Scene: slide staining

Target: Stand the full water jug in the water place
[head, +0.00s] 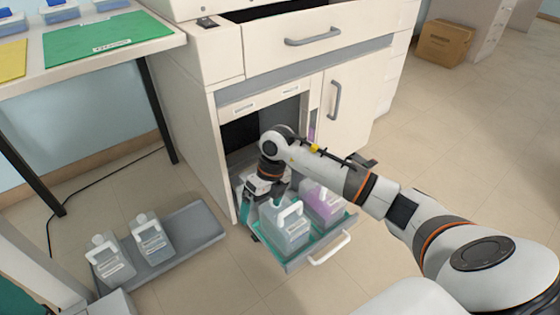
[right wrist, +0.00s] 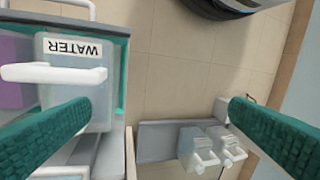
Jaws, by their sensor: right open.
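The water jug (head: 284,236) is a clear jug with a white handle, standing upright in the pull-out tray (head: 300,262) of the cabinet, at its front left. Its WATER label (right wrist: 75,48) shows upside down in the right wrist view, beside a purple jug (head: 322,203). My right gripper (head: 262,199) is open with nothing between its teal fingers, just behind and left of the water jug. In the right wrist view, one finger overlaps the jug's edge; I cannot tell whether they touch. My left gripper is not in view.
Two pale jugs (head: 150,240) stand on a grey floor tray (head: 190,235) left of the cabinet. The pull-out tray has a white front handle (head: 330,248). A table (head: 165,42) stands at upper left, with a black leg. The floor in front of the tray is clear.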

